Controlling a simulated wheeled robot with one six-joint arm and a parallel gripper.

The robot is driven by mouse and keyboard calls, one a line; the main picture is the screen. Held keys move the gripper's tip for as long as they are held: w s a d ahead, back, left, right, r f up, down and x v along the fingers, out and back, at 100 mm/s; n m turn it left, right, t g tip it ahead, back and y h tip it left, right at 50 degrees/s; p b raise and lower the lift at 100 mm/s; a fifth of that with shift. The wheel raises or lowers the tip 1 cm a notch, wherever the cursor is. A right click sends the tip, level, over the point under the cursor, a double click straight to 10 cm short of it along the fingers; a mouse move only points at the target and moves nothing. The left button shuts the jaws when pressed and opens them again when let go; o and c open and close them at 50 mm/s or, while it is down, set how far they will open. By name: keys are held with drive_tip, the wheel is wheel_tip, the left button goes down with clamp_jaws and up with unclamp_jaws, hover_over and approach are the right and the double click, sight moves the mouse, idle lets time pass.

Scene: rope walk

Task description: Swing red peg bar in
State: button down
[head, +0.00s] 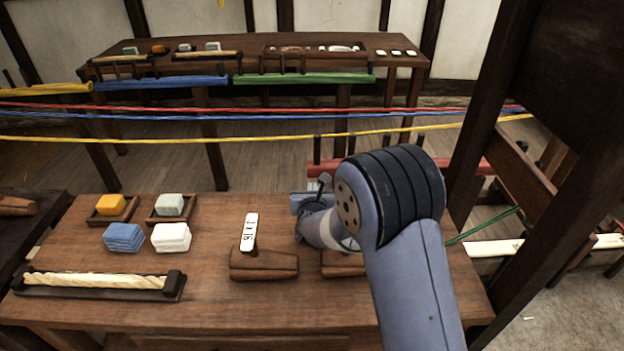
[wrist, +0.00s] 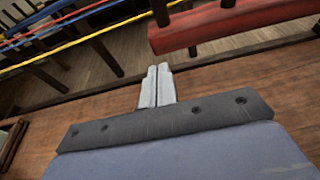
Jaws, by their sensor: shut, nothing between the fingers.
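The red peg bar (head: 325,169) lies beyond the far edge of the near table in the head view, with dark pegs standing up from it. My arm hides its middle. It also shows at the top right of the wrist view (wrist: 240,22). My gripper (wrist: 157,72) is shut and empty, its two pale fingertips together. The tips point toward the bar's left end and appear just short of it in the wrist view; I cannot tell if they touch. In the head view the fingers are mostly hidden.
Red, blue and yellow ropes (head: 230,138) stretch across behind the near table (head: 200,225). Yellow, blue and green bars (head: 300,78) lie farther back. Blocks, cloth stacks (head: 171,237), a rope tray (head: 175,287) and a tag holder (head: 264,263) occupy the table. A dark post stands right.

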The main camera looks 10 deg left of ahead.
sight(312, 175)
drive_tip(key=shift+p+x, duration=0.45)
drive_tip(key=shift+x, duration=2.75)
